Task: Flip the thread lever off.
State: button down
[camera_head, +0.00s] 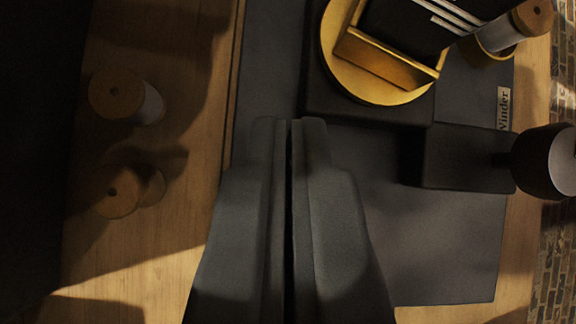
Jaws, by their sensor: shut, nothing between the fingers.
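My gripper (290,135) is shut and empty, its fingertips over the dark mat, just left of and below a black machine block (365,108). A round brass disc (345,70) sits on that block, with a raised brass bracket (385,68) around a dark part. A black arm-like block (465,158) runs right from the machine to a dark rounded knob with a pale end face (562,162). I cannot tell for sure which part is the thread lever. The gripper looks apart from all of these.
A dark mat (450,260) lies on a wooden table (175,180). Wood-ended spools, one upper (115,95) and one lower (120,195), stand at left. Another spool (510,30) is at upper right, beside a label ending in "inder" (503,108). The mat's lower right is clear.

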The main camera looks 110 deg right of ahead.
jog(key=shift+w+r, duration=0.45)
jog(key=s+a+r, duration=0.2)
jog(key=s+r, duration=0.1)
jog(key=r, duration=0.7)
jog(key=shift+s, duration=0.35)
jog(key=shift+r, duration=0.1)
